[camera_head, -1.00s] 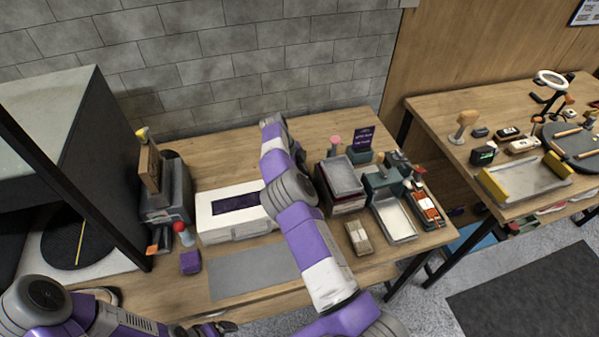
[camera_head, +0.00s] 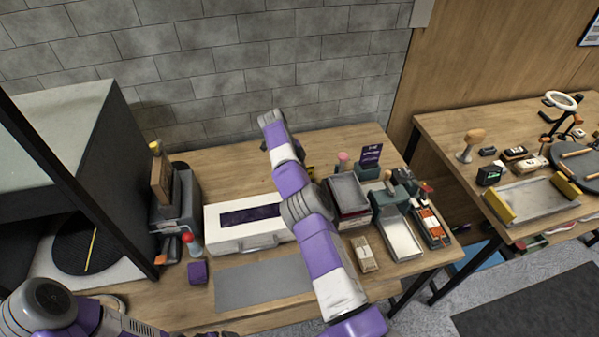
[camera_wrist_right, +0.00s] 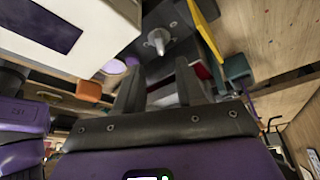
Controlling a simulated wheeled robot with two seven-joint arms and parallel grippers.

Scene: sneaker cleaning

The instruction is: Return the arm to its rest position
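My right arm (camera_head: 322,250) reaches from the bottom edge up over the table beside a white case (camera_head: 225,238). Its far end is above the back of the table, and the gripper fingers cannot be made out there. In the right wrist view, the two dark fingers of my right gripper (camera_wrist_right: 160,85) stand apart with nothing seen held between them. The white case also shows at the upper left of that view (camera_wrist_right: 95,55). My left arm (camera_head: 90,318) is low at the bottom left, and its gripper is mostly cut off by the bottom edge.
A grey mat (camera_head: 262,284) lies before the case, with a purple block (camera_head: 197,272) to its left. Trays (camera_head: 348,194), a card stand (camera_head: 370,157) and a brush (camera_head: 363,254) crowd the right side. A dark cabinet (camera_head: 125,160) stands left. A second table (camera_head: 455,125) is right.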

